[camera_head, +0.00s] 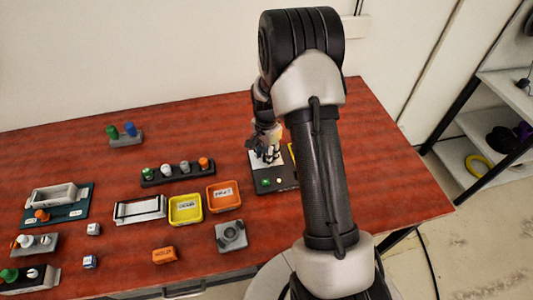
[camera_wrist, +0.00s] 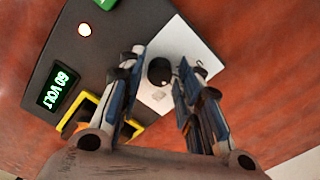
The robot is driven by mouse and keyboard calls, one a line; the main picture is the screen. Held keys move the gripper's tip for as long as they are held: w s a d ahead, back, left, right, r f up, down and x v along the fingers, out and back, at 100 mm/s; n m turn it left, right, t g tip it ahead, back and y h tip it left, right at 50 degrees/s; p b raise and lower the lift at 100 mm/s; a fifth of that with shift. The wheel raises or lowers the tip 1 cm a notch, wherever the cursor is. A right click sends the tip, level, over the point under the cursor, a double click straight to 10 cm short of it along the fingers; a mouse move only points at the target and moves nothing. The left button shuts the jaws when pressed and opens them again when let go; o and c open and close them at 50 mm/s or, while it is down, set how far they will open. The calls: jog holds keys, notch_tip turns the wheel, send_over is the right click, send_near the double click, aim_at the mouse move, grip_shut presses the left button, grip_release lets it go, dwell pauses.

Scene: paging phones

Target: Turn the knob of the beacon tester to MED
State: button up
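The dark tester panel (camera_wrist: 68,50) fills the upper left of the wrist view. It carries a green "60 VOLT" display (camera_wrist: 64,88), a lit round lamp (camera_wrist: 85,30) and a white plate (camera_wrist: 185,45). A round black knob (camera_wrist: 159,70) sits on the white plate. My gripper (camera_wrist: 160,62) is open, with one finger on each side of the knob and gaps showing; contact is not clear. The knob's pointer and any MED mark cannot be read. In the head view the panel (camera_head: 262,182) stands below my gripper, and my arm hides its right part.
A yellow bracket (camera_wrist: 82,112) rises from the panel beside the left finger. In the head view, a yellow tray (camera_head: 171,218), an orange tray (camera_head: 238,204) and a grey block (camera_head: 231,236) stand left of the panel. Knob-topped devices fill the table's left side. Bare table lies behind.

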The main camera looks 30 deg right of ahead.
jog(key=shift+o, duration=0.7)
jog(key=shift+r, duration=0.35)
notch_tip(320, 180, up, 11)
jog(key=shift+r, duration=0.15)
